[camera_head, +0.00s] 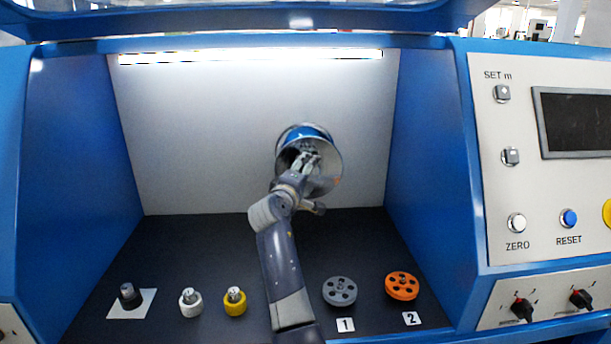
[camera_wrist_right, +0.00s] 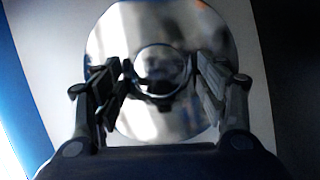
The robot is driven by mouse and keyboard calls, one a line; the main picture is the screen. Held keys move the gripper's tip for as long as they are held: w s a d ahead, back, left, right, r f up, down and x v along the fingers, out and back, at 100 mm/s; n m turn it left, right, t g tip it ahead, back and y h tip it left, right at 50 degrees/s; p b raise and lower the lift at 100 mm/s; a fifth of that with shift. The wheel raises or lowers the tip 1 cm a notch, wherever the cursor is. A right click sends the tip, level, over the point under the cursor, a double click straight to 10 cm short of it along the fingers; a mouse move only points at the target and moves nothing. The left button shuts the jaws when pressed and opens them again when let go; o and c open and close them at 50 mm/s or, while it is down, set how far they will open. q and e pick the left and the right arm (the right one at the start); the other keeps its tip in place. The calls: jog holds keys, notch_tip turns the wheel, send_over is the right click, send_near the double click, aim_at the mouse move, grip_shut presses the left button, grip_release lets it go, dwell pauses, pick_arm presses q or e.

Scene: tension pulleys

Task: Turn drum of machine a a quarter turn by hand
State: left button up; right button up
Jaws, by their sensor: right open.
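The drum (camera_head: 326,158) is a shiny metal cylinder with a blue band, mounted on the white back wall of the blue machine. My right gripper (camera_head: 308,157) is in front of the drum's face, its fingers overlapping the drum's middle. In the right wrist view the drum (camera_wrist_right: 205,40) shows as a mirror-like disc with a round hub at its centre. The open fingers of my right gripper (camera_wrist_right: 160,92) lie on either side of that hub. Whether they touch it I cannot tell. My left gripper is not in view.
On the dark floor stand a black knob-like part (camera_head: 129,296) on a white card, a white roller (camera_head: 191,302), a yellow roller (camera_head: 235,302), a grey pulley (camera_head: 340,291) and an orange pulley (camera_head: 402,286). A control panel (camera_head: 540,200) stands right; blue side walls bound the bay.

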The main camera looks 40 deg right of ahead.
jog(key=v, duration=0.7)
jog(key=shift+s+a, duration=0.2)
jog(key=shift+a, duration=0.05)
jog(key=shift+f, duration=0.1)
dwell(0.7)
